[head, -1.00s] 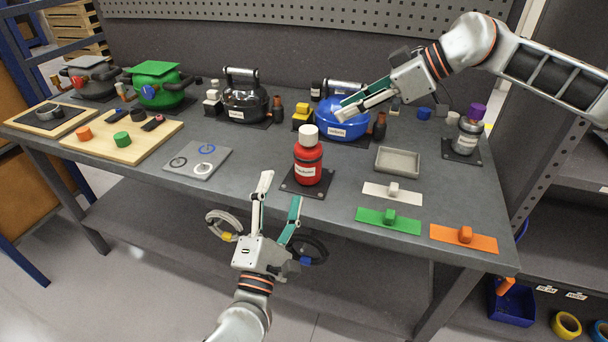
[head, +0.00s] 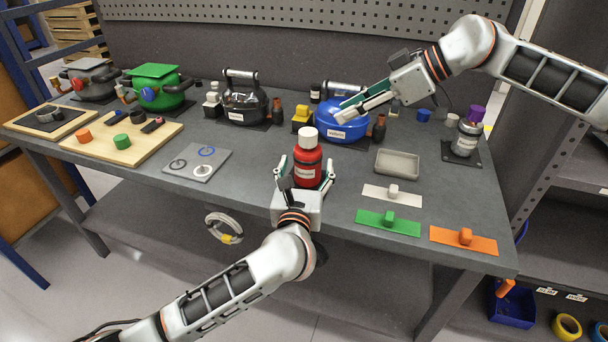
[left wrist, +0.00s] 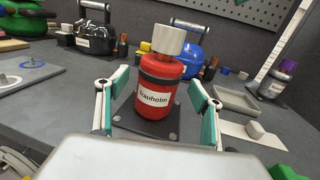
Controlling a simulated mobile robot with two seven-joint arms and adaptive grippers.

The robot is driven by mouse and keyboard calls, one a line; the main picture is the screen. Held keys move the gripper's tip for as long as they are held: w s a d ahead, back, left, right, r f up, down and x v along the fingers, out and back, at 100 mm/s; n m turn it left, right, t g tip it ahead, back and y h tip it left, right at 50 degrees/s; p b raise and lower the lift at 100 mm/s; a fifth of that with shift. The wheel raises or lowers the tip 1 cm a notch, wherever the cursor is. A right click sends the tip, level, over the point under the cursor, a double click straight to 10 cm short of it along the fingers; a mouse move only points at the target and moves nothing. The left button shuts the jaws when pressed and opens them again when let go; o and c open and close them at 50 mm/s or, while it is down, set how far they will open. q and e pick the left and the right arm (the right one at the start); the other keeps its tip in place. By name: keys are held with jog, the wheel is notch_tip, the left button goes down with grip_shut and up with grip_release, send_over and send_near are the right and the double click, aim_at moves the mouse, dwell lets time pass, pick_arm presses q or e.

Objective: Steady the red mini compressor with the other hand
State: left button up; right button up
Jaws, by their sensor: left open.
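The red mini compressor (head: 308,165), a red bottle-shaped body with a white cap and a white label, stands upright on a dark square plate near the front edge of the bench. My left gripper (head: 304,172) is at its near side, open, with one finger on each side of it. In the left wrist view, the red compressor (left wrist: 157,88) stands between the green-padded fingers (left wrist: 158,105), with gaps visible on both sides. My right gripper (head: 350,108) is over the blue compressor (head: 343,124) farther back; whether its fingers are apart is unclear.
A grey tray (head: 397,163) and white, green (head: 388,223) and orange (head: 464,239) plates lie to the right. A grey plate with rings (head: 197,164) lies to the left. A black compressor (head: 245,103) stands behind. Bare bench lies between these.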

pick_arm(q)
jog(key=shift+w+d, duration=0.2)
jog(key=shift+w, duration=1.75)
jog(key=shift+c, duration=0.4)
grip_shut()
jog(key=c, duration=0.9)
grip_release()
jog(key=c, duration=0.4)
jog(key=shift+o, duration=0.3)
jog(key=shift+f, duration=0.15)
